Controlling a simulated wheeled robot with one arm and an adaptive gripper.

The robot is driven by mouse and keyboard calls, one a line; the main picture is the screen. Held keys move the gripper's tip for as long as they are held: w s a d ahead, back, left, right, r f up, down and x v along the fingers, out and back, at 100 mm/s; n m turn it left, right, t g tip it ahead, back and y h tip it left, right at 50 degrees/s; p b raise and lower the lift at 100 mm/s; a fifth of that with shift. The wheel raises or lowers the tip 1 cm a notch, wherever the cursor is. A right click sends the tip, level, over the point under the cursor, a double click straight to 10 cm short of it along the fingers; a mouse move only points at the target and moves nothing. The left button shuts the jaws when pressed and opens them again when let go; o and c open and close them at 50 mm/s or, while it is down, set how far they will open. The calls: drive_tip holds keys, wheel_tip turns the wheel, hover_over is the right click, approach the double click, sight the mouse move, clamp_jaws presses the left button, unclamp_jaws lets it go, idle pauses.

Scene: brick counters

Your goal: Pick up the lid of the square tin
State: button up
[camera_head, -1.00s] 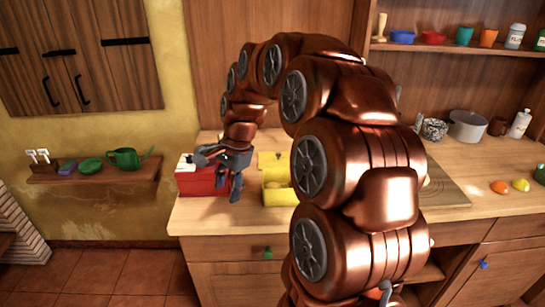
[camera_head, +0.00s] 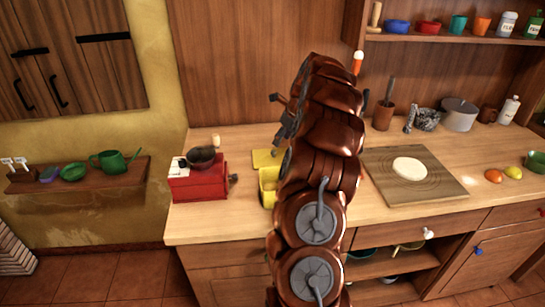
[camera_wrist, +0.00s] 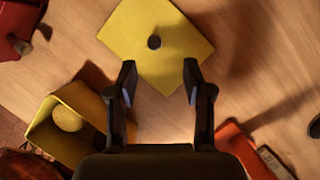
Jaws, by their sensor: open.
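The lid of the square tin is a flat yellow plate (camera_wrist: 178,38) with a dark round knob (camera_wrist: 154,42), lying on the wooden counter. In the head view the lid (camera_head: 265,158) shows partly, left of my arm. The open square tin (camera_wrist: 60,145) is yellow, with a round yellow thing inside, left of my gripper in the wrist view. The tin (camera_head: 267,188) is partly hidden by my arm in the head view. My gripper (camera_wrist: 160,78) is open and empty. Its fingertips point toward the lid's near corner, with the knob beyond them.
A red box (camera_head: 198,183) with a dark bowl on top stands left of the tin. An orange-red object (camera_wrist: 240,148) lies right of my gripper in the wrist view. A board (camera_head: 430,190) with a pale round piece lies to the right.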

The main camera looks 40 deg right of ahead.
sight(274, 151)
drive_tip(key=shift+a+p+x, duration=0.15)
drive_tip(key=shift+p+x, duration=0.25)
drive_tip(key=shift+x, duration=0.45)
drive_tip(key=shift+a+p+x, duration=0.15)
drive_tip(key=shift+p+x, duration=0.2)
drive_tip(key=shift+x, duration=0.5)
drive_tip(key=shift+p+x, duration=0.6)
drive_tip(key=shift+x, duration=1.25)
clamp_jaws()
